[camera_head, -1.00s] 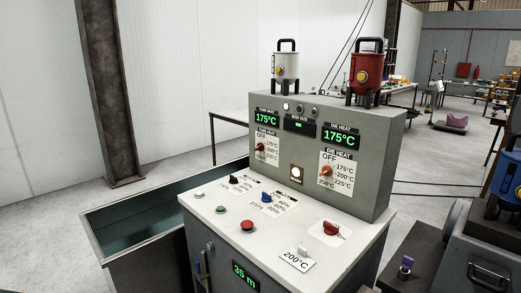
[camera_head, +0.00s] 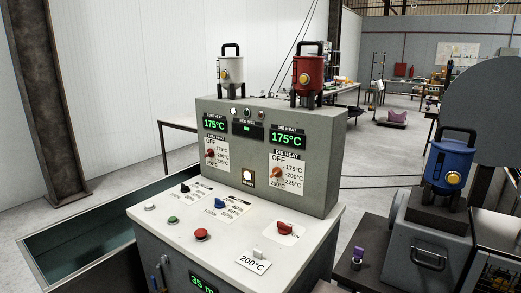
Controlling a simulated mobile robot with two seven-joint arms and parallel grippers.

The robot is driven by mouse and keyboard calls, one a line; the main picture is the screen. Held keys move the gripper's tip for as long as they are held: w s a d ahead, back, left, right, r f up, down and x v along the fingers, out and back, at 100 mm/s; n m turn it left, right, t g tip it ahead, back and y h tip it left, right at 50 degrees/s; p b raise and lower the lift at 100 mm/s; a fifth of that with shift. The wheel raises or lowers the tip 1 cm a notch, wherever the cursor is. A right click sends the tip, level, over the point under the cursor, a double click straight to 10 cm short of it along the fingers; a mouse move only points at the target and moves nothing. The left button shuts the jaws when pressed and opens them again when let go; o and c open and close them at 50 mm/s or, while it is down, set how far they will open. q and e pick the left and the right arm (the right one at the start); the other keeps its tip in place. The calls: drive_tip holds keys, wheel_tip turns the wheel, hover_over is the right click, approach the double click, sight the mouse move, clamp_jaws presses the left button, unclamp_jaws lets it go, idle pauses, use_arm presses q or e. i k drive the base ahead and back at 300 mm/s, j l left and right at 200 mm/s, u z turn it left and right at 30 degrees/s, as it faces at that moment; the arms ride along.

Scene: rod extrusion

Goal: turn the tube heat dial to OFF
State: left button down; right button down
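The tube heat dial (camera_head: 210,155) is a small red knob on the left of the grey control panel's upright face. Its label plate shows OFF at the top and temperature marks around it. The tube heat display (camera_head: 215,138) above it reads 175°C in green. The knob is too small to tell exactly which mark it points to. The orange die heat dial (camera_head: 276,173) is to its right, under a die heat display (camera_head: 288,142) also reading 175°C. Neither of my grippers shows in the head view.
The white console top (camera_head: 180,225) carries buttons, a black knob, a blue knob, a red knob and a 200°C card. White, red and blue canisters stand on the machines. An open tank (camera_head: 62,238) is at left. A dark machine (camera_head: 425,250) stands close on the right.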

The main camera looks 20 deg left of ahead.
sight(210, 153)
drive_tip(key=i+j+z, duration=0.15)
drive_tip(key=j, duration=0.9)
drive_tip(key=j+z, duration=0.15)
drive_tip(key=j, duration=0.9)
